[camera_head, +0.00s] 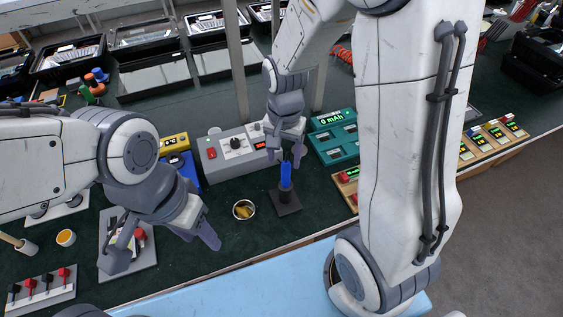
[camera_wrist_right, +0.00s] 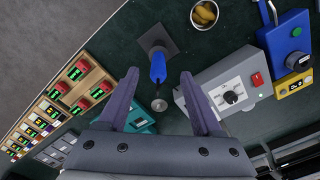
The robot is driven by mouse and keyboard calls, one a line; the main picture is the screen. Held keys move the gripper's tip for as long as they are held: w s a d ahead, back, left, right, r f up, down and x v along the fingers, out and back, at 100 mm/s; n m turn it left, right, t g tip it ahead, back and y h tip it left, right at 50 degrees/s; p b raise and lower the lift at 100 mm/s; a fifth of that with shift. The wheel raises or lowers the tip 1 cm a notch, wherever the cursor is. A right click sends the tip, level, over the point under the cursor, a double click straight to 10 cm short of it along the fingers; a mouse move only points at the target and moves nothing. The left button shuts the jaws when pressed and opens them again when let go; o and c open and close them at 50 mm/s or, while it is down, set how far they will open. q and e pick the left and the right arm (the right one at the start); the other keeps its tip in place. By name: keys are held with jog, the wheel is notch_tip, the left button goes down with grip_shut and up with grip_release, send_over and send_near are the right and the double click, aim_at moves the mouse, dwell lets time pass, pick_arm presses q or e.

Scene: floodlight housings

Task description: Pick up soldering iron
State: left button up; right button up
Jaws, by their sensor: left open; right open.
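The soldering iron (camera_head: 286,172) has a blue handle and stands upright in a dark holder with a square base (camera_head: 286,203). In the right wrist view the iron (camera_wrist_right: 158,68) shows beyond my fingertips, with its round end facing the camera. My right gripper (camera_head: 287,152) is open, with its fingers pointing down just above the iron's top. In the right wrist view my right gripper (camera_wrist_right: 160,82) has its fingers apart on either side of the iron's end, with no contact visible. My left gripper (camera_head: 165,250) is open and empty over the bench at the left.
A small bowl with yellowish content (camera_head: 243,210) is left of the holder. A grey power unit (camera_head: 232,152) stands behind it, and a teal unit (camera_head: 332,135) is at the right. A light blue surface (camera_head: 230,285) lies in front. Dark green bench shows between.

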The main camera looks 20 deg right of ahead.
aim_at(286, 177)
jog(key=shift+m, duration=0.3)
jog(key=f, duration=0.3)
jog(key=d+f, duration=0.1)
jog(key=f, duration=0.1)
jog(key=shift+w, duration=0.2)
jog(key=shift+w+f+p, duration=0.15)
jog(key=shift+f+p, duration=0.05)
jog(key=shift+f, duration=1.25)
jog(key=shift+w+f+p, duration=0.1)
jog(key=shift+f+p, duration=0.05)
jog(key=shift+f, duration=1.3)
grip_shut()
